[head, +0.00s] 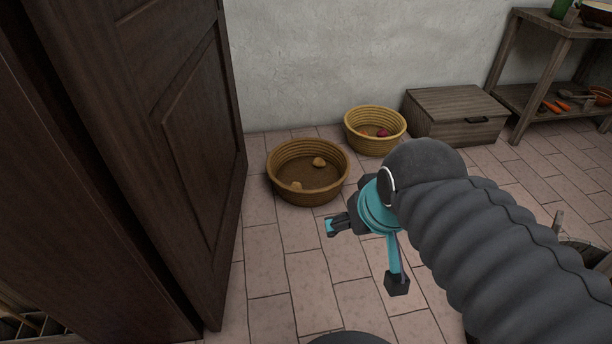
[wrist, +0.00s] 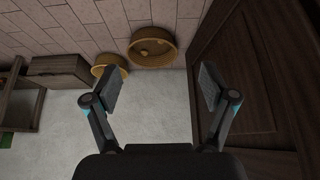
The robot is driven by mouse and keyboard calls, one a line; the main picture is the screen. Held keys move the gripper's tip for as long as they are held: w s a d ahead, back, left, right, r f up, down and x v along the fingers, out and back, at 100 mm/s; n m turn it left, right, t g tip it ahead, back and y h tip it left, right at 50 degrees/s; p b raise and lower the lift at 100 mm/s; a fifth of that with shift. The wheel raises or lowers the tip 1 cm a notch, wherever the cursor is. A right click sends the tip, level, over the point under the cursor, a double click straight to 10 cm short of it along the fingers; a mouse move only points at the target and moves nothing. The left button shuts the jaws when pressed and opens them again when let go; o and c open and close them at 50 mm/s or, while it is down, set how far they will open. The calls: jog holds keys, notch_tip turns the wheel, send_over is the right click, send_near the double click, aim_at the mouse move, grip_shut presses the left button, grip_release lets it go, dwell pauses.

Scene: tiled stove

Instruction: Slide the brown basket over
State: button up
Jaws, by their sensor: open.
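The brown basket (head: 305,197) is round and woven and stands upright on the tiled floor near the white wall, just right of the dark wooden door. Two small tan lumps lie in it. In the wrist view, which is upside down, the basket (wrist: 150,31) shows at the top centre, beyond the fingers. My gripper (head: 332,227) is in front of the basket and to its lower right in the head view, apart from it. In the wrist view my gripper (wrist: 160,85) is open, with its fingers wide apart and nothing between them.
A lighter yellow basket (head: 375,148) with a few reddish items stands behind and right of it. A wooden chest (head: 455,115) and a shelf (head: 540,22) are farther right. The dark door (head: 185,130) bounds the left. Floor (head: 305,280) in front is clear.

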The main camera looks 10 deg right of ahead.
aim_at(317, 191)
dwell(0.3)
